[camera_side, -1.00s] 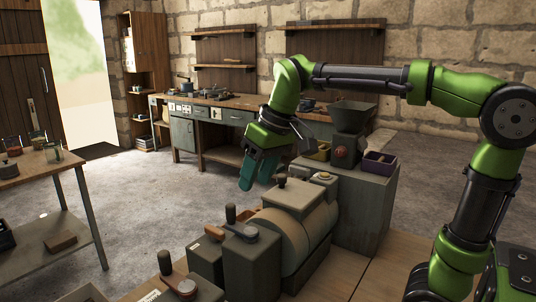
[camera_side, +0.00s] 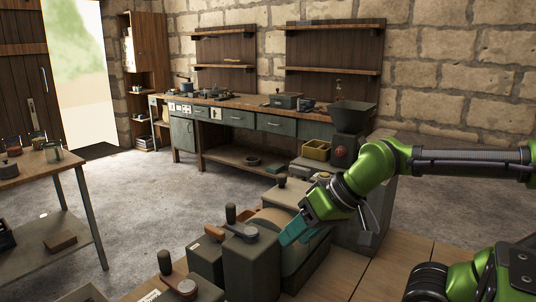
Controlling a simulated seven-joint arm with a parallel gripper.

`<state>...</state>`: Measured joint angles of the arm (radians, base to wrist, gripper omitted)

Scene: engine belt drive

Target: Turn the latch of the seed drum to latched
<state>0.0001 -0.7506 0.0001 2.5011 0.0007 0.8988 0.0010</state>
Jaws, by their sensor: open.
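The beige rounded drum (camera_side: 268,221), which looks like the seed drum, stands among the machine housings at lower centre. A block with a dark knob (camera_side: 281,182) sits above its far side. My gripper (camera_side: 290,236) has teal fingers that point down and left, in front of the drum's right side. The fingers overlap the drum in the picture, and I cannot tell whether they touch it. The gripper is open, with nothing seen in it. It hides the drum's right part. I cannot make out the latch or its position.
Left of the drum, a dark grey housing (camera_side: 251,268) carries a grey lever (camera_side: 240,231) and an upright dark knob (camera_side: 231,213). Another knob (camera_side: 165,262) stands nearer the front.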

